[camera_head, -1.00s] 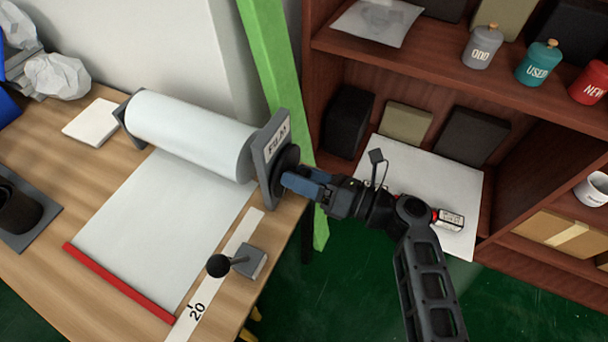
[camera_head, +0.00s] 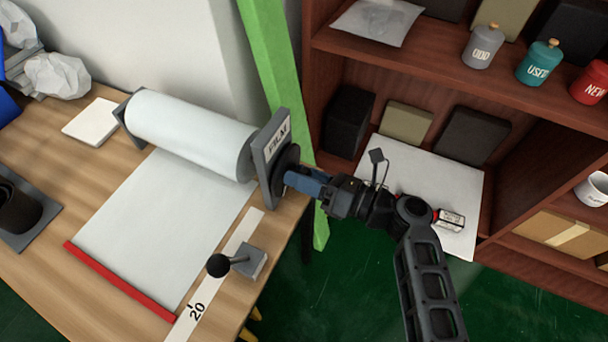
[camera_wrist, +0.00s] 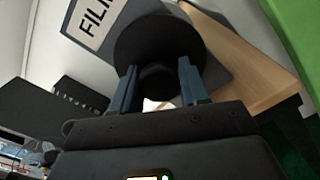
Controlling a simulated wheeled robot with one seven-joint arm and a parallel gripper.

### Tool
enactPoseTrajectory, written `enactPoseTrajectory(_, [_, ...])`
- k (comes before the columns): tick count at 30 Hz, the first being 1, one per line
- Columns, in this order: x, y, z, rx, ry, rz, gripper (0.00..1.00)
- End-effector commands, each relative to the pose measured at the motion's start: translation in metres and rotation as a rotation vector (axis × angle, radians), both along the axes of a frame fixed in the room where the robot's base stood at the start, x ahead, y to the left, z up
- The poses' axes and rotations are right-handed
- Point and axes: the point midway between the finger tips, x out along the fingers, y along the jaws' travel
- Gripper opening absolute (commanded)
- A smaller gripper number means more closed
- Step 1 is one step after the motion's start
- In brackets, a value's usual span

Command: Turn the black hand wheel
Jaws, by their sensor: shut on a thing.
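The black hand wheel (camera_head: 287,164) sits on the outer face of the grey FILM bracket (camera_head: 268,150), at the right end of the white film roll (camera_head: 192,135). It also shows as a dark disc with a hub in the wrist view (camera_wrist: 160,45). My gripper (camera_head: 295,179) meets the wheel from the right. In the wrist view its blue fingers (camera_wrist: 157,88) stand on both sides of the wheel's hub, shut on it. The exact contact is partly hidden by the fingers.
White film lies unrolled on the wooden table (camera_head: 60,208), with a red bar (camera_head: 118,281) at its end. A black-knobbed lever (camera_head: 235,262) and a scale strip (camera_head: 190,315) are near the table's front edge. A green post (camera_head: 270,70) and a brown shelf (camera_head: 450,60) stand behind.

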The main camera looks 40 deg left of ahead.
Motion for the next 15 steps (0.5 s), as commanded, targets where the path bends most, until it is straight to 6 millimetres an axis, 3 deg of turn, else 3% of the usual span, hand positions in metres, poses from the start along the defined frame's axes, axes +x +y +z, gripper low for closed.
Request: enactPoseTrajectory(15, [0.0002,-0.0001,-0.0022,0.092,-0.376,-0.001,0.14])
